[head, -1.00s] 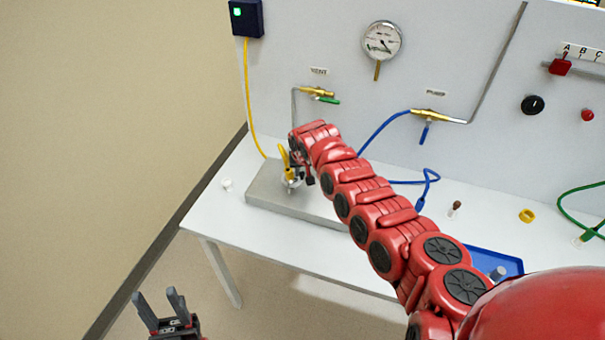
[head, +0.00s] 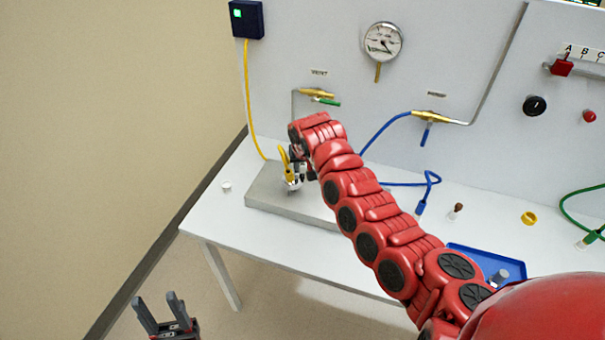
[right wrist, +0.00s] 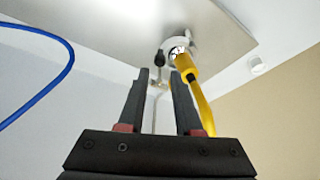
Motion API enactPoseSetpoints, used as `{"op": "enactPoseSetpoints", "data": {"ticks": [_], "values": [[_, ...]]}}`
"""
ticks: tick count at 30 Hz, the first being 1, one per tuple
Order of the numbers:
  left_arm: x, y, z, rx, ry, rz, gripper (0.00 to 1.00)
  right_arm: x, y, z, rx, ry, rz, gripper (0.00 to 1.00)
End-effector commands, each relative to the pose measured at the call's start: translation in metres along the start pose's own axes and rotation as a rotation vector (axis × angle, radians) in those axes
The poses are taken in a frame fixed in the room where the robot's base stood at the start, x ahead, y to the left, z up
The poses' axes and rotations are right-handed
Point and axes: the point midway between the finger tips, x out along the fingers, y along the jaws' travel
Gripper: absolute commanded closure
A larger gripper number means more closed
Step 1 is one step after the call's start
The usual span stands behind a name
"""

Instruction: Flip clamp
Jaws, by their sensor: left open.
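The clamp (head: 292,184) is a small silver fitting on the grey plate (head: 262,196), with a yellow hose connector at it. In the right wrist view the clamp (right wrist: 178,48) sits just beyond the fingertips, and a black-tipped lever (right wrist: 159,58) stands out beside it. My right gripper (right wrist: 161,76) is open and empty, its fingertips close to the lever and apart from the clamp ring. In the head view my right gripper (head: 303,172) is at the clamp, partly hidden by the arm. My left gripper (head: 157,301) is open and empty, low at the left, away from the bench.
The yellow hose (head: 250,100) runs down from a dark box (head: 246,18) to the clamp. Brass valves (head: 317,93) and a gauge (head: 382,42) are on the panel behind.

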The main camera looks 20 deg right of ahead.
Motion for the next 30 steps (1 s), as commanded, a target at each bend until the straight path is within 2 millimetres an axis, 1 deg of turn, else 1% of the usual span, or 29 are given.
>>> {"op": "enactPoseSetpoints", "data": {"ticks": [1,5,9,12,15,18,21,30], "values": [[-0.008,0.000,0.001,0.000,0.000,0.000,0.50,-0.005,0.000,0.001,0.006,0.005,-0.005,0.67],[-0.021,0.001,0.004,0.000,0.000,0.000,0.50,-0.032,0.000,0.002,0.006,0.003,-0.004,0.67],[-0.037,0.002,0.006,0.000,0.000,0.000,0.50,-0.067,0.000,0.001,0.006,0.007,-0.005,0.67],[-0.045,0.002,0.008,0.000,0.000,0.000,0.50,-0.090,0.001,0.001,0.003,0.006,0.000,0.67],[-0.049,0.002,0.008,0.000,0.000,0.000,0.50,-0.109,0.001,0.000,0.004,0.004,-0.001,0.67],[-0.051,0.003,0.009,0.000,0.000,0.000,0.50,-0.120,0.001,0.000,0.003,0.002,-0.001,0.67],[-0.052,0.003,0.009,0.000,0.000,0.000,0.50,-0.127,0.001,0.001,0.002,0.001,-0.001,0.67],[-0.052,0.003,0.009,0.000,0.000,0.000,0.50,-0.129,0.001,0.001,0.003,-0.001,-0.001,0.67]]}}
